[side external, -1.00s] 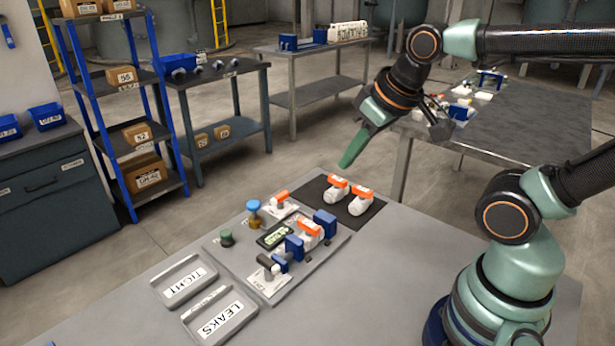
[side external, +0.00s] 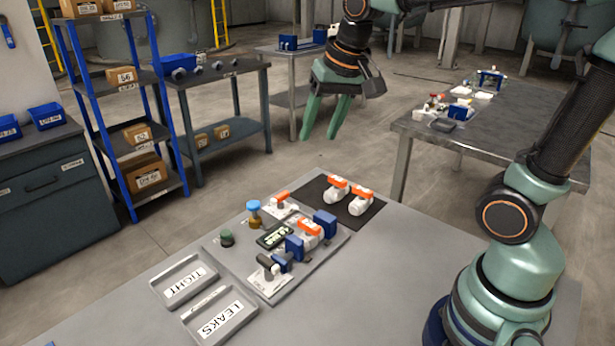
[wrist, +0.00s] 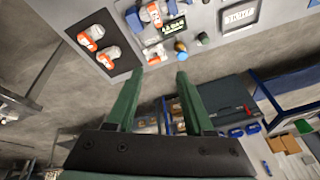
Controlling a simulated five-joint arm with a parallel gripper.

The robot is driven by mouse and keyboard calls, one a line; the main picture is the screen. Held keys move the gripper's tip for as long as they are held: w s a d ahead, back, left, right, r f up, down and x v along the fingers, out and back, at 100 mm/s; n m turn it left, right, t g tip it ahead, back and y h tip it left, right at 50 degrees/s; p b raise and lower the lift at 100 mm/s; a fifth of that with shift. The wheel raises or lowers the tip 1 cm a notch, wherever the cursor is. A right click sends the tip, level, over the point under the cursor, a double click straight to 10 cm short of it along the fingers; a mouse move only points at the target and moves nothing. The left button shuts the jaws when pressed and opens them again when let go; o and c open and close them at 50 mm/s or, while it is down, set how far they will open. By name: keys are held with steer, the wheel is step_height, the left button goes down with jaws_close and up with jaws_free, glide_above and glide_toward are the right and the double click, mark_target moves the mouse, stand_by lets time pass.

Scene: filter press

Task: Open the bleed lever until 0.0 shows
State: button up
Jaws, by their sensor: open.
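My gripper (side external: 317,137) is open and empty, high above the far edge of the table. Its two green fingers also show in the wrist view (wrist: 160,76). The press fixture has a small display (side external: 273,236), also in the wrist view (wrist: 174,27); its digits are too small to read. An orange lever (side external: 283,196) on a white plate sits at the fixture's far side, and a dark-handled lever (side external: 268,261) on another plate at its near side. I cannot tell which is the bleed lever. A white, orange-topped part (side external: 310,229) sits between blue blocks (side external: 325,223).
A blue knob (side external: 254,206) and a dark green knob (side external: 227,239) stand by the display. Two orange-topped white parts (side external: 337,189) lie on a dark mat (side external: 368,212). Trays marked TIGHT (side external: 168,298) and LEAKS (side external: 247,316) lie at the front left. The table's right side is clear.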

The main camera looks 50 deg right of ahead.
steer(key=w+d+f+m+g, duration=0.25)
steer(key=w+m, duration=0.35)
steer(key=w, duration=0.3)
steer(key=m+g, duration=0.2)
steer(key=m, duration=0.5)
glide_toward(280, 195)
steer(key=shift+t, duration=0.25)
steer(key=f, duration=0.8)
steer(key=shift+s+d+f, duration=0.1)
steer(key=shift+s+f, duration=0.1)
steer(key=shift+f, duration=0.05)
jaws_close()
